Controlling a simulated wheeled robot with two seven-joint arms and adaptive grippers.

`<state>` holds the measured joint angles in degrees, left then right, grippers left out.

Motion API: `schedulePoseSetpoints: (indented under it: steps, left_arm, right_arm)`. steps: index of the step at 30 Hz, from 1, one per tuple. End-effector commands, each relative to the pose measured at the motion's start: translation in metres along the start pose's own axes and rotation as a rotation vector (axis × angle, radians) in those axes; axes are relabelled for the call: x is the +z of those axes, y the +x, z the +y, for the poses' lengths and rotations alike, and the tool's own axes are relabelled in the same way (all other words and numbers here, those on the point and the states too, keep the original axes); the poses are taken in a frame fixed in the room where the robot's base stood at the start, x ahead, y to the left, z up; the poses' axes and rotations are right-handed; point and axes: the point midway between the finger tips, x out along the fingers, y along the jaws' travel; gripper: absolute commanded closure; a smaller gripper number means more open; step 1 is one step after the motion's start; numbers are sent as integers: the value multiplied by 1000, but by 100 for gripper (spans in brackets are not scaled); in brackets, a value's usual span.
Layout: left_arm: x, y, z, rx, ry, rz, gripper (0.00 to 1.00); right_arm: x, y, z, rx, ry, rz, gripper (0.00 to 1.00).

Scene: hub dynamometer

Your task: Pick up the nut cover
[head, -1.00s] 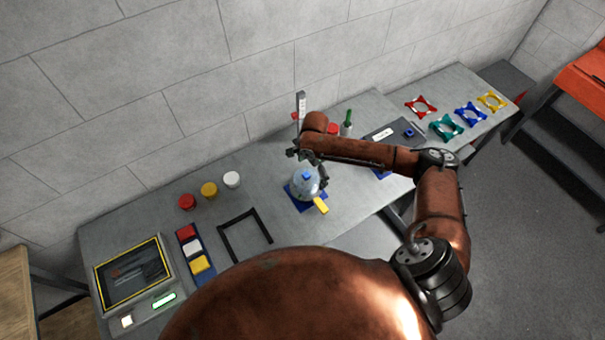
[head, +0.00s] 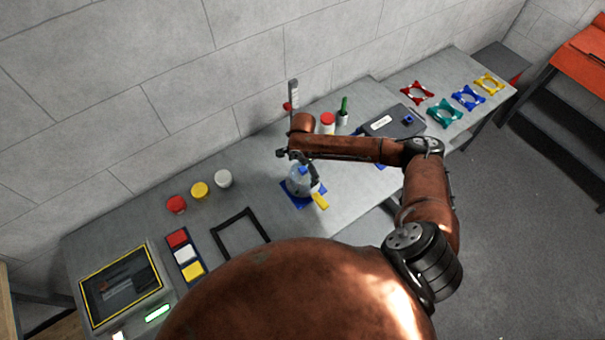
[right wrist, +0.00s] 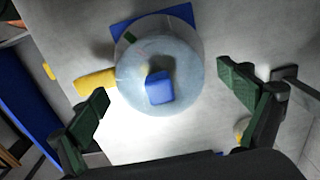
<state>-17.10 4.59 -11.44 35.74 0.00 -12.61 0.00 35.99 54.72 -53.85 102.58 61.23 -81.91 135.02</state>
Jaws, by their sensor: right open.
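The nut cover, a clear pale-blue dome with a blue knob (right wrist: 160,88), stands upright on a blue square mat (head: 291,201) on the grey bench. It also shows in the head view (head: 297,185), partly hidden by my right gripper. My right gripper (head: 299,165) is above the cover, pointing down. In the right wrist view my right gripper (right wrist: 165,86) is open and empty, with one finger on each side of the dome and visible gaps to both. A yellow tab (right wrist: 95,83) sticks out beside the dome. My left gripper is not in view.
A black frame (head: 217,240), red, yellow and white cups (head: 200,190) and a screen console (head: 121,287) are to the left. A red-topped jar (head: 327,123), a thin upright post (head: 293,97) and a dark case (head: 393,121) stand behind and right.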

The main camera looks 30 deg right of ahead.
Motion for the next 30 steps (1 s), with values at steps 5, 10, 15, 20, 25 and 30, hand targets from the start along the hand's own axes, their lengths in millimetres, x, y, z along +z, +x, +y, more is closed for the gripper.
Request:
schedulePoseSetpoints:
  steps: [5,10,15,20,25,30]
  left_arm:
    - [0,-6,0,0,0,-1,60]
    - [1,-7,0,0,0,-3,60]
    - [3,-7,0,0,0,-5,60]
    - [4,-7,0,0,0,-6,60]
    - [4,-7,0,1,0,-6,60]
    - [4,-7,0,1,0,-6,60]
  right_arm:
    - [-2,27,1,3,-1,1,5]
    - [-1,41,0,1,-4,2,5]
    - [0,42,0,0,-5,1,5]
    - [0,42,0,1,-5,1,12]
    - [0,42,0,1,-5,1,24]
    - [0,42,0,1,-5,1,36]
